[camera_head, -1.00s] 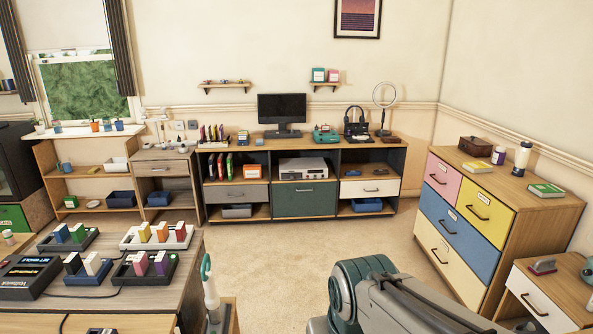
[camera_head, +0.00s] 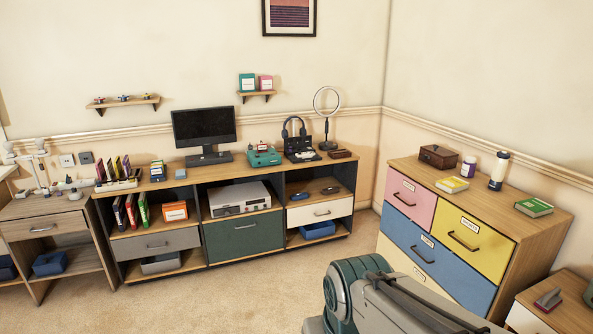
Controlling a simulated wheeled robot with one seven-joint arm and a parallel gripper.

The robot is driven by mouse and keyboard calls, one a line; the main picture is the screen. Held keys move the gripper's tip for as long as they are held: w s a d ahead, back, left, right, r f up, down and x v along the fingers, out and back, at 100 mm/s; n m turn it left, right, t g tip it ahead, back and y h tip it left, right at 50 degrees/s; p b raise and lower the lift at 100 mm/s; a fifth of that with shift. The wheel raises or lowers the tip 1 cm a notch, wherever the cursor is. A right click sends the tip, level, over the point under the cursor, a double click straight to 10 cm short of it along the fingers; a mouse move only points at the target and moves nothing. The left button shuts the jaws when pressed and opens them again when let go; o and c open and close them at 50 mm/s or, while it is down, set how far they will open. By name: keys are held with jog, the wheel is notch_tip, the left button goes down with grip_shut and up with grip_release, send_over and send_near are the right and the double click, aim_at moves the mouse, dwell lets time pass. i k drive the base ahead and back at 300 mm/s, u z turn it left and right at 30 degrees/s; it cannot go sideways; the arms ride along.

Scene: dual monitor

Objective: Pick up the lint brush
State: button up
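I cannot pick out the lint brush with certainty. A small grey and reddish brush-like object (camera_head: 548,299) lies on the low wooden cabinet at the bottom right, and its shape could fit a lint brush. Small dark objects (camera_head: 330,190) also lie on the right shelf of the long sideboard, too small to identify. A brown object (camera_head: 341,154) lies on the sideboard top near the ring lamp. My arm shows at the bottom centre right, but my gripper is out of view.
The long sideboard (camera_head: 243,172) carries a monitor (camera_head: 204,129) and a green machine (camera_head: 263,155). A dresser (camera_head: 535,237) with pink, yellow and blue drawers stands on the right. The low cabinet (camera_head: 572,312) is at its near side. Carpet (camera_head: 240,295) in front of the sideboard is clear.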

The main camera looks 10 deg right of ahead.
aim_at(551, 296)
jog(key=z, duration=0.55)
jog(key=i, duration=1.35)
jog(key=z, duration=1.8)
jog(key=i, duration=0.85)
jog(key=z, duration=0.8)
jog(key=i, duration=0.5)
